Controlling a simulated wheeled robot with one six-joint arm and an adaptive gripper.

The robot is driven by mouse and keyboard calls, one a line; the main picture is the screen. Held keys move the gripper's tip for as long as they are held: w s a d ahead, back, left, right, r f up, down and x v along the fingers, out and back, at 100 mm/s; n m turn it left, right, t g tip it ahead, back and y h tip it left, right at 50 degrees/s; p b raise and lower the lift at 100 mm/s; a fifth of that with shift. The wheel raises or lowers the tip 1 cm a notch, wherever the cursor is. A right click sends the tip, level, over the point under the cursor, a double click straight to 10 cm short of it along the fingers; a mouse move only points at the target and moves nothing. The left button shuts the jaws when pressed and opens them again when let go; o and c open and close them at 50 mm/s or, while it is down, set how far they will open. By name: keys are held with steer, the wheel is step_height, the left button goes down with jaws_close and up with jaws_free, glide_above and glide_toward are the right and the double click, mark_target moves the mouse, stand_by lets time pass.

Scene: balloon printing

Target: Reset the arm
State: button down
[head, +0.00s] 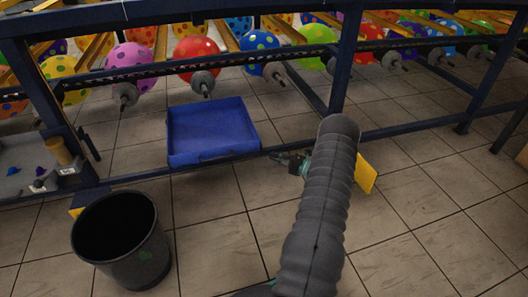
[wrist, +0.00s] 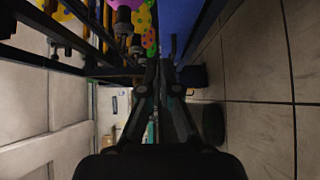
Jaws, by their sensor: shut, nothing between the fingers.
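My arm reaches forward from the bottom of the head view in a grey ribbed sleeve. My gripper (head: 290,160) shows only in part at the left of the sleeve's far end, near the lower blue rail. In the wrist view my gripper (wrist: 161,68) points ahead with its fingers together and nothing between them. The blue tray (head: 210,130) lies just beyond and left of the gripper in the head view. I cannot tell whether the gripper touches the rail.
A dark blue frame (head: 342,60) carries a row of spotted balloons (head: 196,56) and grey rollers. A black bin (head: 122,240) stands at the lower left. A grey bench (head: 22,180) with small parts is at the far left. Tiled floor (head: 440,240) is clear at the right.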

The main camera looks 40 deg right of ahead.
steer(key=shift+v, duration=1.2)
steer(key=shift+a, duration=0.1)
steer(key=s+a+f+n+g+y, duration=0.1)
steer(key=s+a+f+n+g, duration=0.4)
steer(key=n, duration=0.4)
steer(key=s+a+r+n+g+y, duration=0.2)
steer(key=s+a+r+n+g, duration=0.25)
steer(key=a+n, duration=0.45)
steer(key=s+a+r+n+h+p, duration=0.2)
steer(key=s+a+r+n, duration=0.4)
steer(key=a+r+n, duration=0.3)
steer(key=s+a+r+n+g+h+p, duration=0.1)
steer(key=s+a+r+n+h, duration=0.4)
steer(key=r, duration=1.3)
steer(key=s+a+r+n+h+p, duration=0.3)
steer(key=s+a+r+n, duration=0.4)
steer(key=a+r+n, duration=0.6)
steer(key=r+n, duration=0.1)
steer(key=n, duration=0.3)
steer(key=shift+a+p, duration=0.2)
steer(key=shift+p, duration=0.15)
